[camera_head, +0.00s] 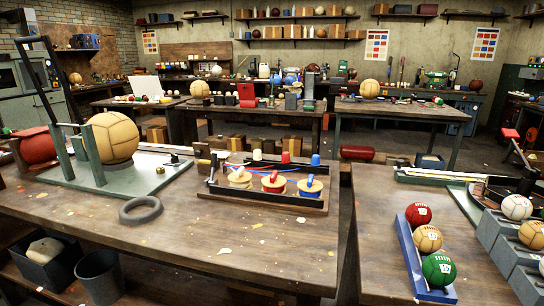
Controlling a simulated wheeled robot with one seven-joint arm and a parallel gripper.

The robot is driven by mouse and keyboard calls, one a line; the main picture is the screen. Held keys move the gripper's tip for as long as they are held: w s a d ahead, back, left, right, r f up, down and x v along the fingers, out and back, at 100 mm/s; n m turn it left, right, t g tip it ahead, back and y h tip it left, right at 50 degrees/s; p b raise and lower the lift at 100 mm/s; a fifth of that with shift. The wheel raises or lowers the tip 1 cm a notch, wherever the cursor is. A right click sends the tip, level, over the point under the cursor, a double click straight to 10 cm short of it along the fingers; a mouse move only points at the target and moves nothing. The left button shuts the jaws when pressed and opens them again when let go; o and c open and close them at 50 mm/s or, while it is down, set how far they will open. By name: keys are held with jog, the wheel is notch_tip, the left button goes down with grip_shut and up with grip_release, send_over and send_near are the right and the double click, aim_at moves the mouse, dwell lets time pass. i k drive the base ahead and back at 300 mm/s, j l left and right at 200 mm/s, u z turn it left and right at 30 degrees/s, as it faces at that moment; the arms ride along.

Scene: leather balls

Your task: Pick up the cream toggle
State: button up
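On the middle bench a dark wooden rack holds three spools in a row. Along its back edge stand three small upright caps: a cream one (257,155) at the left, a red one (286,157) in the middle and a blue one (315,160) at the right. The cream one best fits the cream toggle; its exact shape is too small to tell. The spools below are a cream spool (240,177), a red spool (273,182) and a blue spool (310,186). My gripper is not in view.
A dark ring (141,210) lies left of the rack. A green press (120,180) with a tan ball (112,137) stands further left. The bench front (230,235) is mostly clear. A blue tray (411,262) of three balls lies on the right bench, across a gap.

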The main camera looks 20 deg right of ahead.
aim_at(257, 152)
jog(key=i+j, duration=0.3)
jog(key=j, duration=0.15)
jog(key=i+j, duration=0.25)
jog(key=j, duration=0.2)
jog(key=i+j, duration=0.3)
jog(key=j, duration=0.15)
